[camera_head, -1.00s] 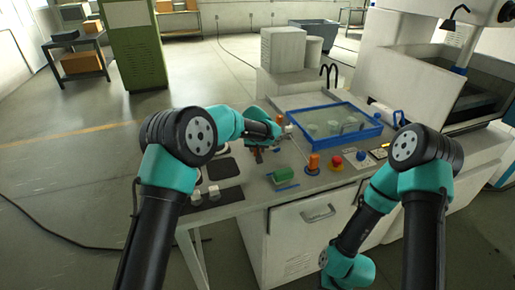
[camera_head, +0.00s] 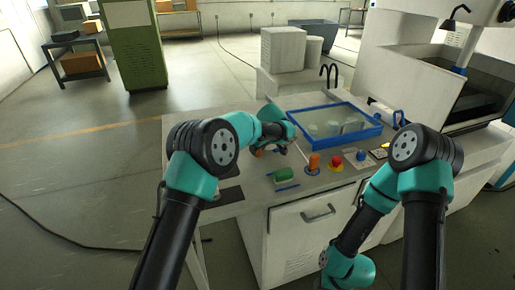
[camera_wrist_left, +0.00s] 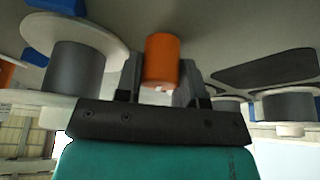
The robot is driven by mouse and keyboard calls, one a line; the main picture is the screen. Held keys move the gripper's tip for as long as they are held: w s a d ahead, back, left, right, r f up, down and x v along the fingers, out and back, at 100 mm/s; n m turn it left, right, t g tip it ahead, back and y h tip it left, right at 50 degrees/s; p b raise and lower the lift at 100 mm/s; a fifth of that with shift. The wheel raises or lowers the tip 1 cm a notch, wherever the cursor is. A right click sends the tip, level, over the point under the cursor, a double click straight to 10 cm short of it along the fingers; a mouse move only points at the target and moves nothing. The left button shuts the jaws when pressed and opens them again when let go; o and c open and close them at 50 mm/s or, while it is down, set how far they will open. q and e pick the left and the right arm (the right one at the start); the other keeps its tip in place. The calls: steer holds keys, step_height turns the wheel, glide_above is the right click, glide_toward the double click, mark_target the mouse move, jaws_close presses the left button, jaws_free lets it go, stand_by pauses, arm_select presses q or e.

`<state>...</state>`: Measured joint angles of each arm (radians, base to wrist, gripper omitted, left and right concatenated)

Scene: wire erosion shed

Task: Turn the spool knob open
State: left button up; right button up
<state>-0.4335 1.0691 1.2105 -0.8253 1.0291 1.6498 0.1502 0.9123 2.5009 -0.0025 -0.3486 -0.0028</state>
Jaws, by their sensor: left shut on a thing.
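An orange cylindrical knob (camera_wrist_left: 162,58) stands between the two dark fingers of my left gripper (camera_wrist_left: 160,82) in the left wrist view. The gripper is shut on it. In the head view my left gripper (camera_head: 262,150) is low over the bench top, mostly hidden by my own wrist; the knob it holds is hardly seen there. A second orange post (camera_head: 314,162) stands free to the right. My right arm hangs in front of the bench and its gripper does not show.
On the bench (camera_head: 262,203) are a green block (camera_head: 284,175), a red button (camera_head: 336,162), a blue knob (camera_head: 361,155) and a blue-rimmed tray (camera_head: 290,110). Grey spools (camera_wrist_left: 75,75) flank the fingers in the left wrist view.

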arm_select(q)
steer(key=shift+n, duration=0.5)
steer(key=shift+g, duration=0.3)
steer(key=o, duration=0.9)
